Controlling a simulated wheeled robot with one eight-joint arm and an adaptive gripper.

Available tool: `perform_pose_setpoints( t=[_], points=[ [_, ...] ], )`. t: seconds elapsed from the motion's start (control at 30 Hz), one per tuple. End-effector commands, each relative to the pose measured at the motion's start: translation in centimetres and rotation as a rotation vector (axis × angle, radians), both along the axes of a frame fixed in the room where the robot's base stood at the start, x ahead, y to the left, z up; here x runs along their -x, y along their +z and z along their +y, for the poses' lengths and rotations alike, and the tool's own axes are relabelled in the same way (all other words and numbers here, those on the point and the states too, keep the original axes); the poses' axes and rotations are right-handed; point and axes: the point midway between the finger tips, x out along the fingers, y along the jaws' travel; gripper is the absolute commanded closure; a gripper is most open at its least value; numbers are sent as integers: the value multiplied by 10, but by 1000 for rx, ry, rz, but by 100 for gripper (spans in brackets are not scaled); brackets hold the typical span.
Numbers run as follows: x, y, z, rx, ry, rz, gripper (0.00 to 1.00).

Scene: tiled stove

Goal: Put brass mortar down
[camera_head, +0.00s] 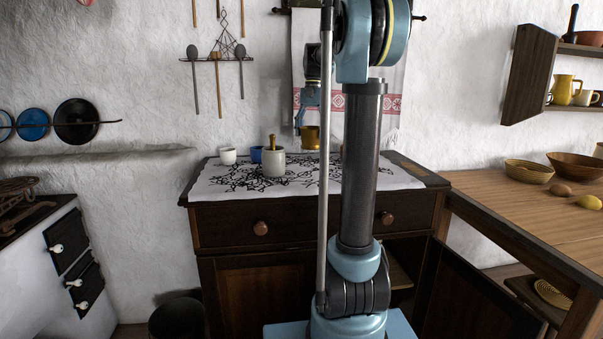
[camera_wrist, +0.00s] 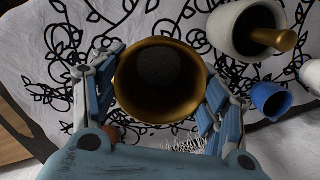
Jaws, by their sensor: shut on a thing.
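The brass mortar (camera_head: 311,138) is a gold-coloured cup, upright with its dark mouth facing up. In the wrist view the mortar (camera_wrist: 122,88) sits between the two blue fingers of my gripper (camera_wrist: 160,85), which are closed against its sides. In the head view my gripper (camera_head: 304,124) reaches down to it over the back part of the dresser top, which is covered by a white cloth (camera_head: 215,183) with a black branch pattern. The mortar's base is near the cloth's far edge in the picture; I cannot tell whether it touches.
A pale mortar with a brass pestle (camera_head: 273,162), a blue cup (camera_head: 256,154) and a white cup (camera_head: 228,156) stand left of it. A small reddish-brown thing (camera_wrist: 131,133) is partly hidden behind my gripper. The cloth's front left is clear. A wooden table (camera_head: 500,200) stands right.

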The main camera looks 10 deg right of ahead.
Motion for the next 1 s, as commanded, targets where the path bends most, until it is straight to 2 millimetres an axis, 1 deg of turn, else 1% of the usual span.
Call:
perform_pose_setpoints(
  t=[0.33, 0.57, 0.67, 0.9, 1.0],
  points=[
    [0, 1, 1, 0, -4, 0, 100],
    [-5, 0, -4, 0, -81, 1, 100],
    [-5, -10, -4, 0, -83, 1, 100],
    [-5, -43, -5, 0, -82, 1, 100],
    [-5, -52, -5, 0, -81, 1, 100]
  ],
)
